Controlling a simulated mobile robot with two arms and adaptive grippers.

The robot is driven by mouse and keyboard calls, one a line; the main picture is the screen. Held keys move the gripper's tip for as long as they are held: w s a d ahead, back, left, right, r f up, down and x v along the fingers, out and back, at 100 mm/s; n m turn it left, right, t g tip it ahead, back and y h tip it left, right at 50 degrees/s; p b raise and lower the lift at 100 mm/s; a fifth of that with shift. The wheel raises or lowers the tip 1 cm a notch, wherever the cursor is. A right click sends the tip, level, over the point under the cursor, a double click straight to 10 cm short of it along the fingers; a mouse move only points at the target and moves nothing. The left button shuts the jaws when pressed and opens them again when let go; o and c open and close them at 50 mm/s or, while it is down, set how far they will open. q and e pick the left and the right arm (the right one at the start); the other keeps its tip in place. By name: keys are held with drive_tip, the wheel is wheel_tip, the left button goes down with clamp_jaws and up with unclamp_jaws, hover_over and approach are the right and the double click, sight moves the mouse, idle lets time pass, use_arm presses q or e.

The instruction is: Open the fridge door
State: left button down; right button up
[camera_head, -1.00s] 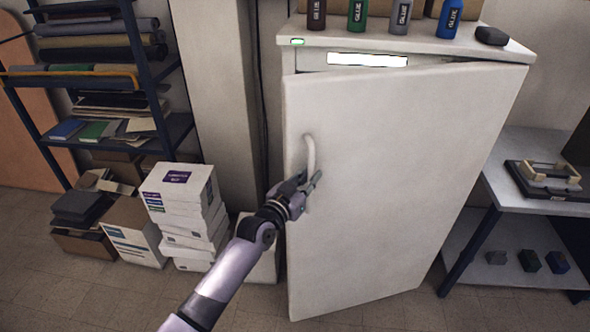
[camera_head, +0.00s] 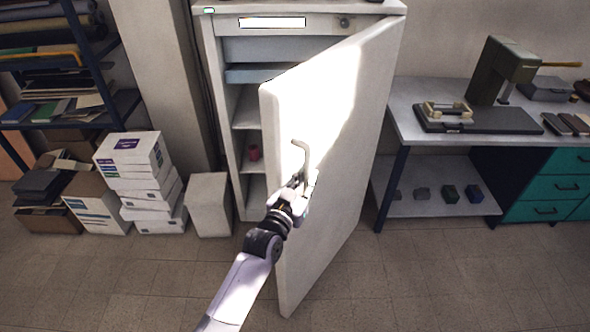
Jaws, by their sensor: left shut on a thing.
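The white fridge (camera_head: 212,60) stands against the back wall. Its door (camera_head: 345,150) is swung partway open, hinged on the right, with its free edge toward me. Shelves and a small red item (camera_head: 254,153) show inside the fridge at the left of the door. The curved white handle (camera_head: 303,154) is on the door's outer face near the free edge. My left gripper (camera_head: 301,184) is shut on the lower part of the handle; its fingers are partly hidden. My right gripper is not in view.
Stacked white boxes (camera_head: 137,157) and a light-coloured bin (camera_head: 208,204) stand left of the fridge. A workbench (camera_head: 398,116) with a lower shelf stands on the right, behind the door. The tiled floor (camera_head: 420,280) in front is clear.

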use_arm(q)
drive_tip(key=shift+s+d+r, duration=0.1)
drive_tip(key=shift+s+d, duration=0.15)
drive_tip(key=shift+d, duration=0.35)
drive_tip(key=shift+s+d+r, duration=0.1)
drive_tip(key=shift+s+d, duration=0.15)
drive_tip(key=shift+d, duration=0.35)
drive_tip(key=c, duration=1.6)
unclamp_jaws()
drive_tip(key=shift+f, duration=0.15)
drive_tip(key=shift+o, duration=0.2)
drive_tip(key=v, duration=1.2)
